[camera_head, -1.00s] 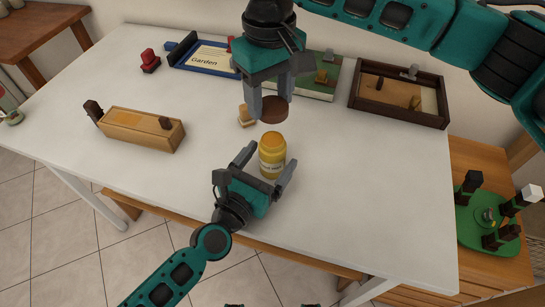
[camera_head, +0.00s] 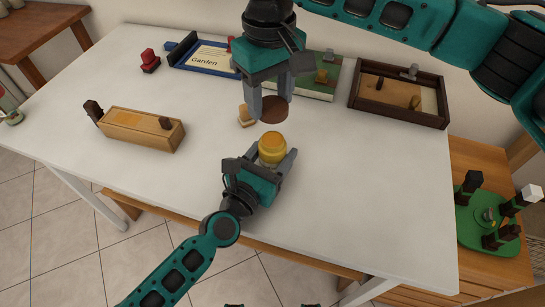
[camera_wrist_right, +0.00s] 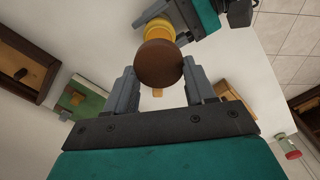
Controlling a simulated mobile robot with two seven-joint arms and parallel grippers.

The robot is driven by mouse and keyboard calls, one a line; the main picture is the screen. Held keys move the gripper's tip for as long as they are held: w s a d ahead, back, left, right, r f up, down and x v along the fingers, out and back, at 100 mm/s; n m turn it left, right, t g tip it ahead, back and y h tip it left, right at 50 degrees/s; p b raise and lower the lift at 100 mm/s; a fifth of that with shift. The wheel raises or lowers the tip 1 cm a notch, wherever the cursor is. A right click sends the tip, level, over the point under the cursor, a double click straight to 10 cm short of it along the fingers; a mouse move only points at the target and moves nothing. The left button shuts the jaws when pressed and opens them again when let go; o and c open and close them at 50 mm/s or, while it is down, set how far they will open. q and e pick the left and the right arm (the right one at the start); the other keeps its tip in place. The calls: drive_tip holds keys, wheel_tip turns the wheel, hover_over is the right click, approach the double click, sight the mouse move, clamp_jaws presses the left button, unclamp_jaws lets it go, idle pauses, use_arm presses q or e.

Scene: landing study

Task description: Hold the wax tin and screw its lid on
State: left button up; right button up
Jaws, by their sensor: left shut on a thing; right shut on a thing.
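The wax tin (camera_head: 272,148) is a yellow jar standing upright on the white table. My left gripper (camera_head: 274,160) is shut on it, with a finger on each side; the gripper hides its lower part. The lid (camera_head: 274,109) is a brown disc. My right gripper (camera_head: 270,100) is shut on it and holds it above and slightly behind the tin, apart from it. In the right wrist view the lid (camera_wrist_right: 159,64) sits between the fingertips, and the yellow tin (camera_wrist_right: 159,30) shows partly behind it.
A wooden box (camera_head: 141,129) lies at the left of the white table (camera_head: 200,210). A small wooden piece (camera_head: 246,117) stands close to the lid. Behind are a red object (camera_head: 150,61), a blue-framed Garden board (camera_head: 207,56), a green board (camera_head: 312,86) and a dark tray (camera_head: 398,116).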

use_arm(q)
drive_tip(key=c, duration=0.7)
drive_tip(key=shift+c, duration=0.2)
use_arm(e)
hover_over(270, 137)
drive_tip(key=shift+f, duration=2.5)
drive_tip(key=shift+f, duration=0.9)
drive_tip(key=shift+f, duration=0.55)
